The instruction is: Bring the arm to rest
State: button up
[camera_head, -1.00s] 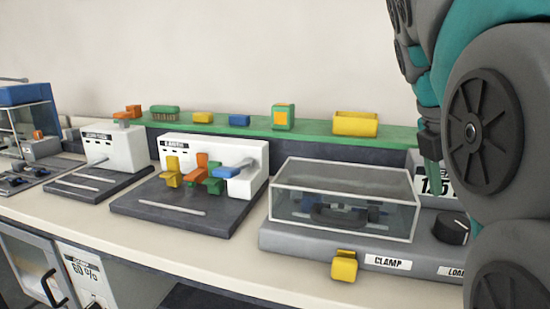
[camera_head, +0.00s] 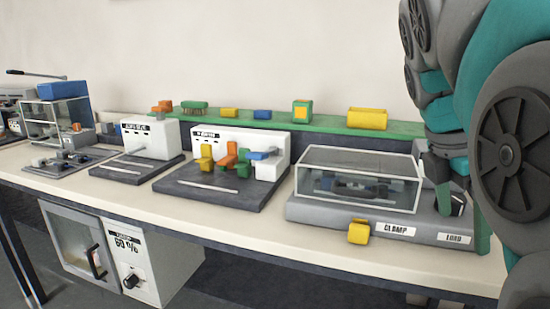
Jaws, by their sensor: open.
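My arm, grey and teal, fills the right side of the view. My gripper (camera_head: 481,222) is partly in view low at the right, pointing down beside the right end of the clear-lidded tester.
A white bench (camera_head: 290,228) runs across the view. White machines on dark bases (camera_head: 225,188) stand at its middle, with coloured levers on one. A green shelf (camera_head: 335,128) behind holds a brush, blocks and a yellow bin. A humidity cabinet (camera_head: 95,255) stands beneath the bench.

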jog(key=s+a+f+m+y, duration=0.1)
jog(key=s+a+f+m, duration=0.3)
jog(key=f, duration=0.5)
jog(key=s+a+f+m+g+y, duration=0.1)
jog(key=s+a+f+m, duration=0.3)
jog(key=s+f+m, duration=0.3)
jog(key=s+a+f+m+g+y, duration=0.1)
jog(key=s+a+f+m+y, duration=0.1)
jog(key=s+a+f+m, duration=0.2)
notch_tip(320, 180, down, 8)
jog(key=s+m, duration=0.1)
jog(key=m, duration=0.2)
jog(key=shift+s+f, duration=0.2)
jog(key=shift+s, duration=0.05)
jog(key=shift+a, duration=0.1)
